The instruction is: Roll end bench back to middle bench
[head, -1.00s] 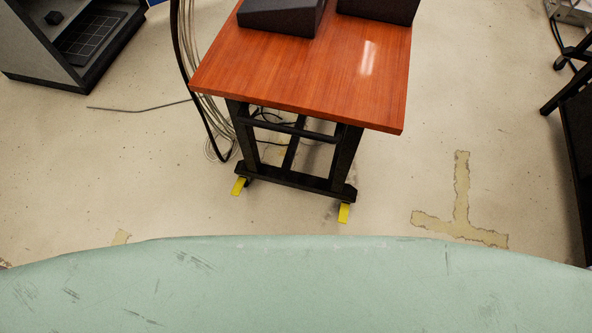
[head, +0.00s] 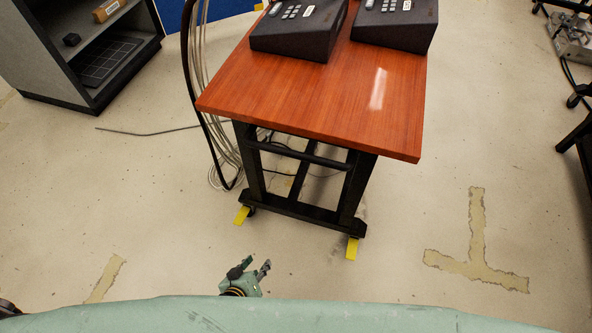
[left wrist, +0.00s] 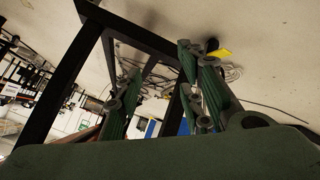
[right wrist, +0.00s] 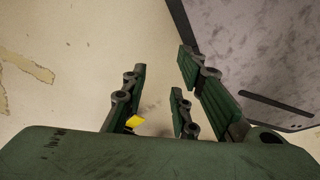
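A bench with a red-brown wooden top (head: 310,95) and a black frame (head: 300,210) stands ahead of me in the head view. Its near feet have yellow tabs (head: 352,249). My left gripper (head: 259,262) is low in front of the near feet, apart from the frame, its fingers spread and empty. In the left wrist view, the black frame (left wrist: 62,85) shows beyond the open fingers. My right gripper (right wrist: 155,80) shows only in the right wrist view, open and empty over the floor, with a small yellow piece (right wrist: 134,121) between its fingers and farther off. I cannot tell a second bench.
A grey shelf unit (head: 95,65) stands at the left. Dark furniture (head: 575,140) is at the right edge. The floor around the bench is mostly clear.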

